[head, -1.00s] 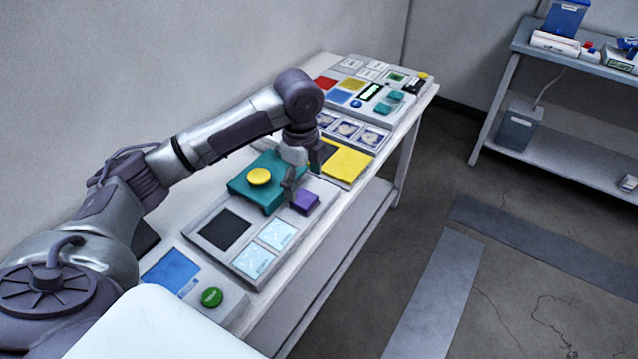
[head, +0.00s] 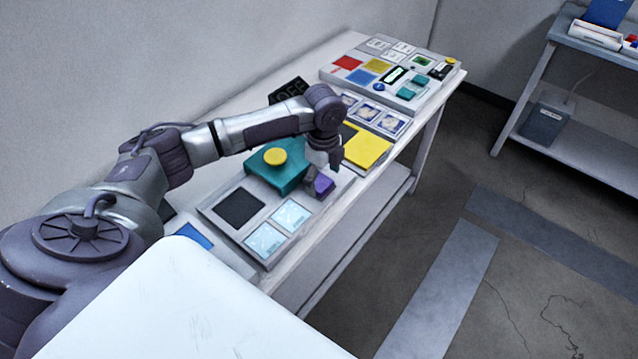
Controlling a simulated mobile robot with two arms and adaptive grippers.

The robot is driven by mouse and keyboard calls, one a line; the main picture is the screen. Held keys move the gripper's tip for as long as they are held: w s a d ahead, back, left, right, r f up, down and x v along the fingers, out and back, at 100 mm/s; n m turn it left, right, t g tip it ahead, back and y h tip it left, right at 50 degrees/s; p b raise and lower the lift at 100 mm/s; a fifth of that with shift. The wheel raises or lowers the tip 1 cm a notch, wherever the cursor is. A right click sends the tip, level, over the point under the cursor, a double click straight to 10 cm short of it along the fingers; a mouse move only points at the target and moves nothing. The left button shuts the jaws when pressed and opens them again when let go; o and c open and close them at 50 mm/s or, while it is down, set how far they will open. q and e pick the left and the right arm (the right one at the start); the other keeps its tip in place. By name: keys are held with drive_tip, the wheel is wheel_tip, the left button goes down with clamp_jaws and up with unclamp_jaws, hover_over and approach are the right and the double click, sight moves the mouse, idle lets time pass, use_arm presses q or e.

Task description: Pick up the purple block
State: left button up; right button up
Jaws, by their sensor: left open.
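The purple block (head: 325,186) sits at the right corner of a grey panel (head: 252,232) on the long table. My left gripper (head: 321,173) points down right at the block and is open. One dark finger stands at the block's left side, and the gripper hides part of the block's top. I cannot tell whether the fingers touch it. My right gripper is out of view.
A teal box (head: 265,177) with a yellow button (head: 274,156) stands just left of the gripper. A yellow plate (head: 368,150) lies behind it. A panel of coloured squares (head: 420,99) is at the far end. Light blue tiles (head: 290,216) lie in front.

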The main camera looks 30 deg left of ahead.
sight(323, 184)
use_arm(q)
wheel_tip(323, 184, down, 2)
drive_tip(key=shift+w+f, duration=0.15)
drive_tip(key=shift+f, duration=0.35)
drive_tip(key=c, duration=1.3)
drive_tip(key=shift+c, duration=0.2)
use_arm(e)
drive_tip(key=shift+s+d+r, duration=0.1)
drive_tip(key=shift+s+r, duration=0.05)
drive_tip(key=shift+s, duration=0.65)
use_arm(q)
drive_tip(key=shift+r, duration=0.2)
drive_tip(key=shift+r, duration=0.3)
drive_tip(key=r, duration=0.1)
drive_tip(key=d+r+b, duration=0.1)
drive_tip(key=r, duration=0.1)
drive_tip(key=shift+w+d+r, duration=0.1)
drive_tip(key=shift+w+r, duration=0.05)
drive_tip(key=shift+r, duration=0.15)
drive_tip(key=w+d+r+b, duration=0.1)
drive_tip(key=w+d+r, duration=0.1)
drive_tip(key=d+r, duration=0.4)
drive_tip(key=d, duration=0.4)
drive_tip(key=shift+w+r, duration=0.25)
drive_tip(key=shift+w, duration=0.1)
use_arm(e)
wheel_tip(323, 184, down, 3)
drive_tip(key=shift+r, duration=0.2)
